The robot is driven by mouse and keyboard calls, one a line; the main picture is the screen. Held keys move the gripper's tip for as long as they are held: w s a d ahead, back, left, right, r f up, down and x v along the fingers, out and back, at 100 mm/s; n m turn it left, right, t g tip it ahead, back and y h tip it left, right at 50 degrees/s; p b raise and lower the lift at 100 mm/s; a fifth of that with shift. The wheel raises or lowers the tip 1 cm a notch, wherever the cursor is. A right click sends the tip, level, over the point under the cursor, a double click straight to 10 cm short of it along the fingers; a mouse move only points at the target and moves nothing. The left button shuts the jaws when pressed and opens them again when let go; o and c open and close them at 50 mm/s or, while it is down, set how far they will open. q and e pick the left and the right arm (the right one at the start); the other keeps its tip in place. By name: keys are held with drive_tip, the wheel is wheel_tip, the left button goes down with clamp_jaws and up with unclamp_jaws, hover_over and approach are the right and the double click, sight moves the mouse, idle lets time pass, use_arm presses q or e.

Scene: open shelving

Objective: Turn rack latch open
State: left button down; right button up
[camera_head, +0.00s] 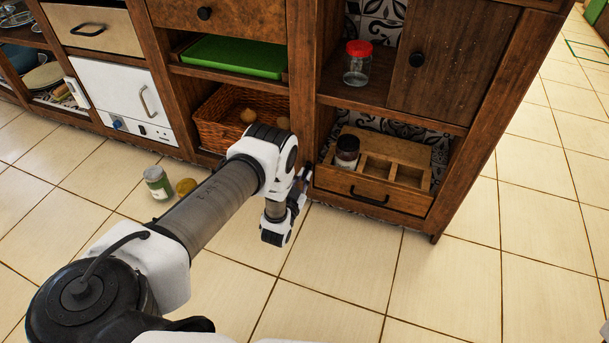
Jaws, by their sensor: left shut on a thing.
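The wooden rack (410,173) sits in the bottom right opening of the shelving, with square compartments and a dark-lidded jar (346,152) standing in the left one. Below it is a wooden drawer front with a black handle (368,196). My left gripper (304,180) is at the left end of this drawer front, beside the shelf post. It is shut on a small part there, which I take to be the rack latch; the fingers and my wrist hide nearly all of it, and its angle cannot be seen. My right gripper is out of view.
A red-lidded glass jar (357,63) stands on the shelf above. A wicker basket (218,118) is behind my left arm. A green-labelled jar (158,183) and a yellow-lidded jar (186,187) stand on the floor.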

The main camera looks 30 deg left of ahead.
use_arm(q)
drive_tip(key=shift+a+n, duration=0.1)
drive_tip(key=shift+n, duration=1.1)
drive_tip(key=c, duration=1.2)
unclamp_jaws()
drive_tip(key=shift+c, duration=0.2)
drive_tip(key=v, duration=1.2)
drive_tip(key=shift+a, duration=0.1)
